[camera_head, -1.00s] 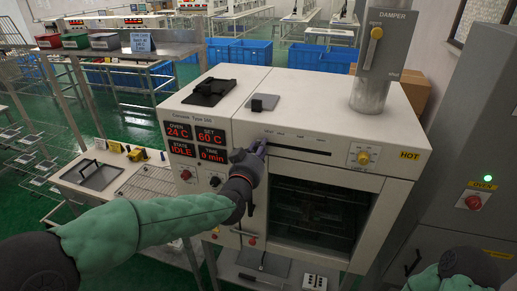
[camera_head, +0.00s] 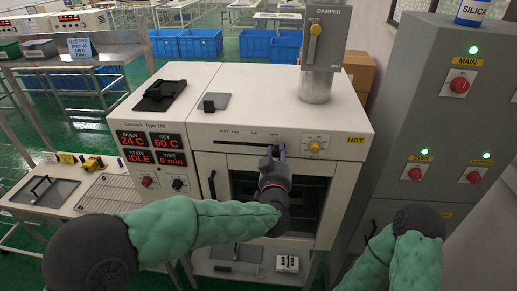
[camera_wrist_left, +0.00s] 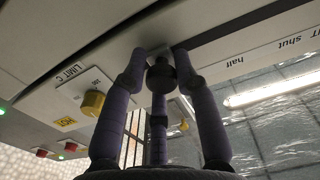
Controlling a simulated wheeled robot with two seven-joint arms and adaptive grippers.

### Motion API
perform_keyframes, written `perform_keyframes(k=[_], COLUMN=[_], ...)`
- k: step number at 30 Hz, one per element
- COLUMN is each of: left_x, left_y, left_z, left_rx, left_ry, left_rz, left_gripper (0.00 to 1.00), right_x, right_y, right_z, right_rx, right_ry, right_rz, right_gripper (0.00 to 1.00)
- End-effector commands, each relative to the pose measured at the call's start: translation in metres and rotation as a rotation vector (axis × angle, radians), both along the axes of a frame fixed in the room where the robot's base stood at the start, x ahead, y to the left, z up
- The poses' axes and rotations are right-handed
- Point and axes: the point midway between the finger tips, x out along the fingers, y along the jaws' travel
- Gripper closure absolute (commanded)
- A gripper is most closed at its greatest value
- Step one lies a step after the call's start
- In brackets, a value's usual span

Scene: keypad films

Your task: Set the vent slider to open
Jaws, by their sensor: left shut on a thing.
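The vent slider's slot (camera_head: 240,143) is a dark line across the oven's upper front panel, with small labels above it. My left gripper (camera_head: 275,152) is at the right end of this slot. In the left wrist view my gripper's purple fingers (camera_wrist_left: 162,58) are closed around the dark round slider knob (camera_wrist_left: 160,76). The upside-down labels "shut" and "half" show to the right of the fingers there; any label behind the fingers is hidden. My right arm shows at the lower right, but its gripper is not in view.
A yellow limit knob (camera_head: 314,147) is just right of the slot. The oven door's dark window (camera_head: 310,195) is below. The damper lever (camera_head: 314,40) is on the pipe above. A grey cabinet (camera_head: 400,125) stands at the right.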

Motion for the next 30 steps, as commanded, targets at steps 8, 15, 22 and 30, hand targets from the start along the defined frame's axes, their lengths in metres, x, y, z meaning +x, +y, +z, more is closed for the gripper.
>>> perform_keyframes(k=[8, 15, 22, 30], left_x=[0.0013, 0.0014, 0.0010, 0.0005], left_y=[-0.0111, -0.0110, -0.0114, -0.0114], left_z=[0.0098, 0.0105, 0.0074, 0.0038], left_rx=[-0.007, -0.007, -0.005, -0.004], left_ry=[-0.019, -0.020, -0.014, -0.007], left_rz=[0.006, 0.005, 0.003, 0.002], left_gripper=[1.00, 1.00, 0.50, 0.50], right_x=[-0.0001, -0.0001, -0.0001, 0.0000], right_y=[0.0000, 0.0001, 0.0001, 0.0000], right_z=[0.0027, 0.0025, 0.0025, 0.0023], right_rx=[0.000, 0.000, 0.000, 0.000], right_ry=[0.000, 0.000, 0.000, 0.000], right_rz=[0.000, 0.000, 0.000, 0.000], right_gripper=[1.00, 1.00, 1.00, 1.00])
